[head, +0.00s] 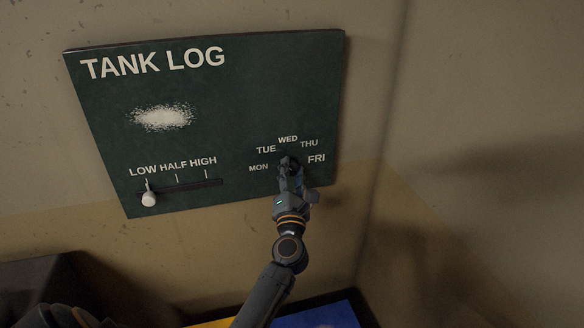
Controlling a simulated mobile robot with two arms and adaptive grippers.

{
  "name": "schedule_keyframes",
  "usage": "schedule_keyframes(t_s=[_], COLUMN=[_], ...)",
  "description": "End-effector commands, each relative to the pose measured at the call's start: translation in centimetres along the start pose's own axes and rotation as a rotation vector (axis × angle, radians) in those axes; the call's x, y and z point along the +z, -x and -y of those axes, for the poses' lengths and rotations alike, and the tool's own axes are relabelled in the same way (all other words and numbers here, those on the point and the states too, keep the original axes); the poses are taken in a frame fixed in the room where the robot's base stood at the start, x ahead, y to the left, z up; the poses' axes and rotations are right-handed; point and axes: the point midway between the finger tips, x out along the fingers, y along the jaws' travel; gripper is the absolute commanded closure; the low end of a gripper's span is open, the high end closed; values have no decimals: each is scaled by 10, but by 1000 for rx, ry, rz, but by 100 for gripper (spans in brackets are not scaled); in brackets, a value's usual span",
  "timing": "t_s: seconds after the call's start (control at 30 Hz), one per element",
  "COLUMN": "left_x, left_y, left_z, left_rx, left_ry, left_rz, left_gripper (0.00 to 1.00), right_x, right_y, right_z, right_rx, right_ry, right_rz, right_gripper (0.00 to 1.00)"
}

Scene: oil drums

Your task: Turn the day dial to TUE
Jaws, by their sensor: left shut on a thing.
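The dark green TANK LOG board (240,110) hangs on the wall, slightly tilted in the head view. Its day dial (288,161) sits at the lower right, under an arc of labels MON, TUE, WED, THU and FRI. My left gripper (289,170) is shut on the dial, reaching up from below. The gripper hides most of the dial, so I cannot tell which day it points to. My right gripper is not in view.
A slider with a white knob (149,199) stands at LOW on the board's lower left. A whitish smudge (162,117) marks the board. A blue surface (318,315) and a yellow strip show at the bottom edge. The wall to the right is bare.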

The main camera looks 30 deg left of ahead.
Motion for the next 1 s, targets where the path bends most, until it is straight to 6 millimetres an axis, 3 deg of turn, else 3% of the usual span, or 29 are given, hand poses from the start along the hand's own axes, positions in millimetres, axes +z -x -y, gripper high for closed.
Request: schedule_keyframes(t_s=[0.27,0.3,0.4,0.77,1.0], left_x=[0,0,0,0,-1], left_y=[0,0,0,3,41], left_z=[-1,-1,-1,0,2], left_rx=[2,2,2,0,-3], left_ry=[-2,-1,-1,0,0], left_rz=[1,1,1,0,-2], left_gripper=[96,62,42,42,42], right_x=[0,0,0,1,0], right_y=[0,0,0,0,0], right_z=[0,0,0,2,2], right_rx=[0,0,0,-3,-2], right_ry=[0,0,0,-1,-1], right_rz=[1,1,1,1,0], right_gripper=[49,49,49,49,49])
